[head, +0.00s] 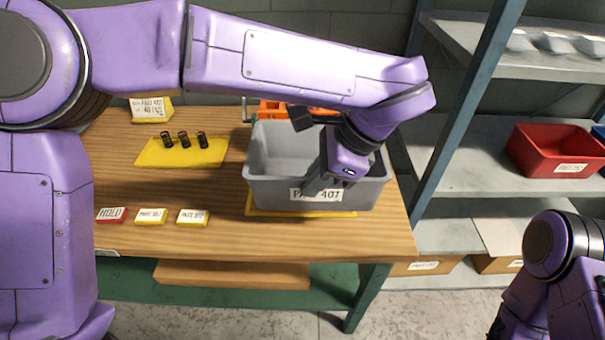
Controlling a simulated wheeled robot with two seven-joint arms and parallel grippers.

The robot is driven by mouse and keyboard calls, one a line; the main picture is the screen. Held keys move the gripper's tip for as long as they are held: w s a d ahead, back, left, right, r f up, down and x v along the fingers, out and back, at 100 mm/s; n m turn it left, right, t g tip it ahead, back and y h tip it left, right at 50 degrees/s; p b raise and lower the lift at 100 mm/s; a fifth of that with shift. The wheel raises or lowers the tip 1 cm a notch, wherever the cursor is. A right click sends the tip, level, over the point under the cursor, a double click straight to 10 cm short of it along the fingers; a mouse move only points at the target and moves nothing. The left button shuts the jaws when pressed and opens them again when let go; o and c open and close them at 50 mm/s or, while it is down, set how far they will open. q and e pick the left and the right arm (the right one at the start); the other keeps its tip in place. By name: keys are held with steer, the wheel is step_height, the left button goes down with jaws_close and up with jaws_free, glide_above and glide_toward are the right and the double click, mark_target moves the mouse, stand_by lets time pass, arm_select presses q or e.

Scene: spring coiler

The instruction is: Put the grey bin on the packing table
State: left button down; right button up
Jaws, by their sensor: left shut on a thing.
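The grey bin (267,192) sits at the right side of the wooden packing table (230,235), over a yellow mat (300,213). Its front label is partly covered by my gripper. My left gripper (318,185) reaches down over the bin's front wall and is shut on it. The fingertips are partly hidden by the wrist and the bin. My right arm shows at the lower right, but its gripper is out of the picture.
A yellow mat (182,153) with 3 dark springs lies at the left. Small HOLD and yellow label blocks (150,216) line the front edge. An orange container (271,110) stands behind the bin. A shelf rack with a red bin (560,150) is at the right.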

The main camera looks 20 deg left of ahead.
mark_target(302, 170)
arm_select(q)
steer(key=w+a+p, duration=0.1)
steer(key=w, duration=0.1)
steer(key=w+a+f+p, duration=0.1)
steer(key=shift+w+a+f, duration=0.1)
steer(key=shift+w+a, duration=0.25)
steer(key=shift+a, duration=0.05)
steer(key=w+f, duration=0.1)
steer(key=f, duration=0.1)
steer(key=w+a+f+p, duration=0.1)
steer(key=w, duration=0.1)
steer(key=w+a+f, duration=0.1)
steer(key=f, duration=0.1)
steer(key=shift+w+f, duration=0.35)
steer(key=f+p, duration=0.2)
steer(key=f, duration=0.2)
steer(key=shift+w+a+p, duration=0.2)
steer(key=shift+a+p, duration=0.15)
steer(key=shift+p, duration=0.05)
steer(key=shift+w+f, duration=0.15)
steer(key=shift+f, duration=0.15)
steer(key=shift+f+b, duration=0.1)
steer(key=shift+b, duration=0.25)
steer(key=c, duration=1.2)
jaws_free()
steer(key=shift+c, duration=0.2)
arm_select(e)
step_height(302, 170, up, 6)
steer(key=shift+s+r, duration=0.15)
steer(key=shift+s, duration=0.05)
